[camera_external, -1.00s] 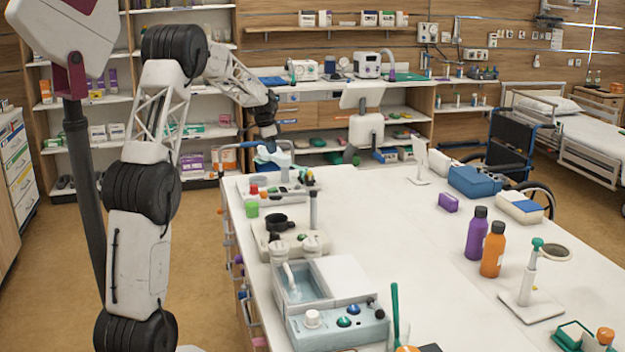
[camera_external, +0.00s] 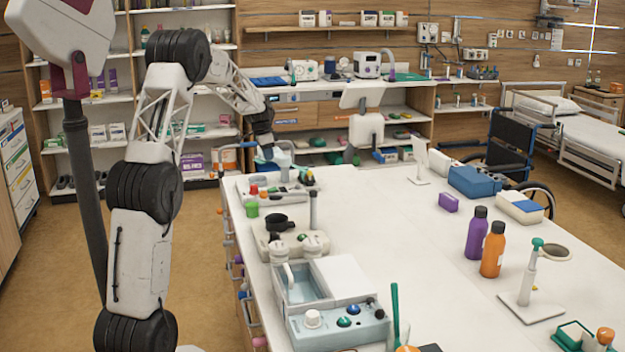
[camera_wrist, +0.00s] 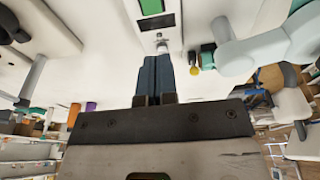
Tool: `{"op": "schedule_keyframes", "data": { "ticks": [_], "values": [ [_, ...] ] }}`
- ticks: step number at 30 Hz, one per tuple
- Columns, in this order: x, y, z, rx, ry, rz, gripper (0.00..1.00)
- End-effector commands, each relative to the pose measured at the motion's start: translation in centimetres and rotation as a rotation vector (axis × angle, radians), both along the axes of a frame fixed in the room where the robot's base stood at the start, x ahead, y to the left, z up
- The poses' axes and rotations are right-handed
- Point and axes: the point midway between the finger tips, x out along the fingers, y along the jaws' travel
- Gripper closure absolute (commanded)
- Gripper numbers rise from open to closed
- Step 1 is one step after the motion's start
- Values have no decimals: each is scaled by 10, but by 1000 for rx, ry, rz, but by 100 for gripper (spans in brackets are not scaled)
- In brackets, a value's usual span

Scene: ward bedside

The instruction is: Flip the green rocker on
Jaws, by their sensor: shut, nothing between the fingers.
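In the wrist view a green rocker-like face (camera_wrist: 152,6) sits in a dark frame on a pale panel, cut by the top edge. Which way it is tipped cannot be told. My gripper (camera_wrist: 153,60) is shut and empty, its two dark blue fingers side by side, pointing toward the green face. A small metallic toggle (camera_wrist: 162,43) shows just past the fingertips. In the external view my gripper (camera_external: 268,153) is above the far left end of the table, over a pale panel (camera_external: 272,196) with small coloured controls. The rocker is too small to make out there.
A pale blue-grey curved tube (camera_wrist: 250,50) is close on the right in the wrist view. On the white table (camera_external: 400,240) stand a black-cupped device (camera_external: 277,222), a basin unit (camera_external: 335,320) and bottles (camera_external: 476,235). The table's middle is clear.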

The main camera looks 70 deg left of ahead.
Motion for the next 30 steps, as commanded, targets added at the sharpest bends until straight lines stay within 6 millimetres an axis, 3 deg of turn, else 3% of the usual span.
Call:
{"op": "schedule_keyframes", "data": {
  "ticks": [18, 30],
  "values": [
    [17, 0, -89, 0, -1, 0, 100],
    [22, 0, -111, 1, -1, -1, 100]
  ]
}}
